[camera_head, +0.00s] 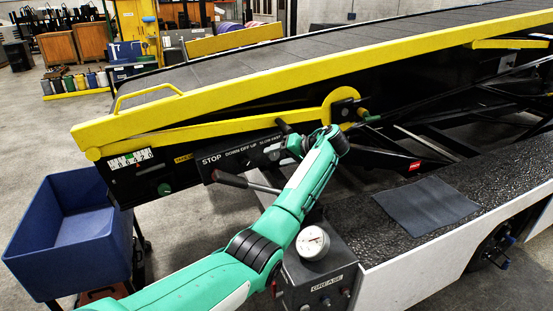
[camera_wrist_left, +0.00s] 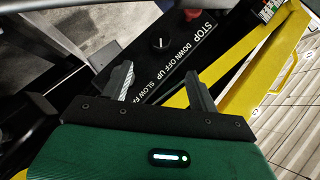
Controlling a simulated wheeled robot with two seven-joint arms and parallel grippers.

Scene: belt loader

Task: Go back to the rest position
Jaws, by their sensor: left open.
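My left arm comes in from the bottom left of the head view and reaches up to the belt loader's control panel (camera_head: 232,158). My left gripper (camera_head: 285,138) is at the right end of that panel, small and partly hidden by the arm. In the left wrist view my left gripper (camera_wrist_left: 161,84) is open, with its two dark fingers apart and nothing between them. The panel marked STOP, DOWN OFF UP and SLOW FAST (camera_wrist_left: 172,75) lies beyond the fingers, with a dark knob (camera_wrist_left: 160,43) on it. My right gripper is not in view.
The yellow-edged conveyor (camera_head: 300,58) slopes across the scene. A black lever (camera_head: 245,182) sticks out below the panel. A blue bin (camera_head: 75,235) is at left. A dark mat (camera_head: 427,205) lies on the deck.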

